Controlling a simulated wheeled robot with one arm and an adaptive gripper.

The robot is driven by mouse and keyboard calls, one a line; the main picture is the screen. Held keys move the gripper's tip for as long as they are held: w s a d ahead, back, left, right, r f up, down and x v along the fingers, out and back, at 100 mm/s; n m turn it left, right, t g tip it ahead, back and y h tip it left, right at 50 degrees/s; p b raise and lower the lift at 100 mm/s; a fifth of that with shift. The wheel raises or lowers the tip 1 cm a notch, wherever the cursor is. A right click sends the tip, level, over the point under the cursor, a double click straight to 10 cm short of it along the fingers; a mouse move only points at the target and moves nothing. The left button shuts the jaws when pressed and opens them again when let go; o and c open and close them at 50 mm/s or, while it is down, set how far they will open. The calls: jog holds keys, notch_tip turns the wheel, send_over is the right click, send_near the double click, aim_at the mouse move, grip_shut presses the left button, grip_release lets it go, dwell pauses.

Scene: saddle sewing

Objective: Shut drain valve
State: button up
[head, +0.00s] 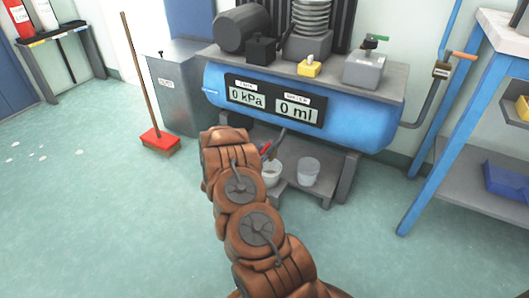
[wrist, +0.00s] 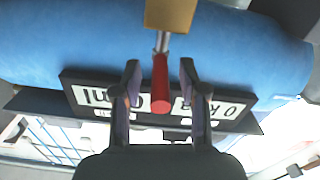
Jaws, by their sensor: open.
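The drain valve shows in the wrist view as a brass body (wrist: 168,14) with a short grey stem and a red handle (wrist: 160,95) pointing down the picture. My gripper (wrist: 160,78) is open, with one finger on each side of the red handle. Gaps show between the handle and both fingers, so it is not gripped. In the head view my arm hides most of the gripper and valve. A small red part (head: 265,149) shows under the blue tank (head: 350,118), just right of my arm's end.
The tank's display panel (head: 274,119) reads 0 kPa and 0 ml. A bucket (head: 272,175) and a second bucket (head: 309,173) stand on the low shelf below. A blue-legged bench (head: 425,165) stands right; the left floor is mostly clear.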

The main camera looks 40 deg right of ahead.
jog(key=shift+d, duration=0.15)
grip_shut()
dwell(0.4)
